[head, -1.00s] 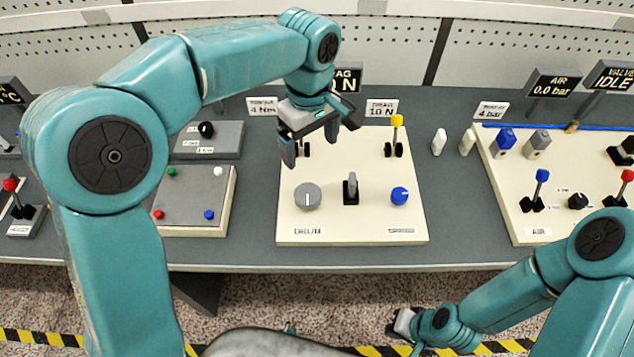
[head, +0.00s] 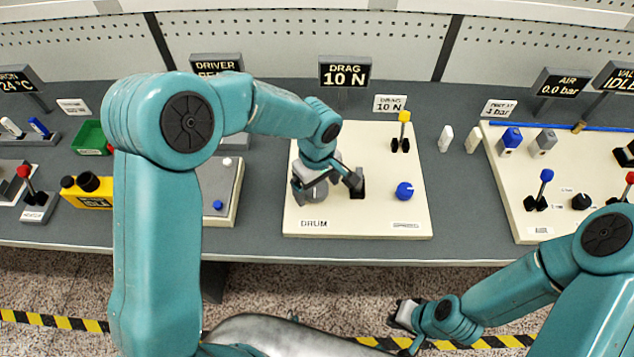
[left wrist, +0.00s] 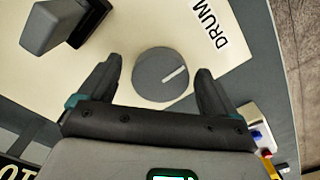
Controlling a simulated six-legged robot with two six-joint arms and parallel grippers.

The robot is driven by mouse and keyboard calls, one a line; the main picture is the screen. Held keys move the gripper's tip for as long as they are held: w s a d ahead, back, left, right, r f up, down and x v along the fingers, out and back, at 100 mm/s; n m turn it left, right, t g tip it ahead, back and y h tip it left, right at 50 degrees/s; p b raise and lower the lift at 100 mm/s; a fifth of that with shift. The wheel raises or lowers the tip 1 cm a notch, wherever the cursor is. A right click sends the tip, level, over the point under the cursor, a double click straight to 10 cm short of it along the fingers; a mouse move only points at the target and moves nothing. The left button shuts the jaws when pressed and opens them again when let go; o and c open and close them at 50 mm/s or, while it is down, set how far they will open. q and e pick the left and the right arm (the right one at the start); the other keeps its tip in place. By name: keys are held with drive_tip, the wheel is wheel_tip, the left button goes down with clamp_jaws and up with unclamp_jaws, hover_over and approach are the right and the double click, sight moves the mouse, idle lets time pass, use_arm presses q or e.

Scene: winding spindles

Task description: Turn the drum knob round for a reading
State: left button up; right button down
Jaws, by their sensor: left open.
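The drum knob (left wrist: 160,75) is a round grey dial with a white pointer line, on a cream panel (head: 370,140) marked DRUM. In the left wrist view it sits between the two dark fingers of my open left gripper (left wrist: 158,66), with a gap on each side. The pointer line runs toward the DRUM label (left wrist: 208,24). In the head view my left gripper (head: 328,188) is over the knob and hides most of it. My right gripper (head: 400,312) is low in front of the bench, away from the panel; its jaws are too small to judge.
A grey upright handle (left wrist: 52,25) on a black base stands close to my left gripper. A blue knob (head: 404,191) and a yellow-topped lever (head: 404,118) are on the right of the panel. The display (head: 345,73) behind reads DRAG 10 N.

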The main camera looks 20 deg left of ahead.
use_arm(q)
drive_tip(key=shift+s+a, duration=0.1)
drive_tip(key=shift+s, duration=0.1)
drive_tip(key=shift+w, duration=0.15)
drive_tip(key=c, duration=1)
drive_tip(key=shift+c, duration=0.2)
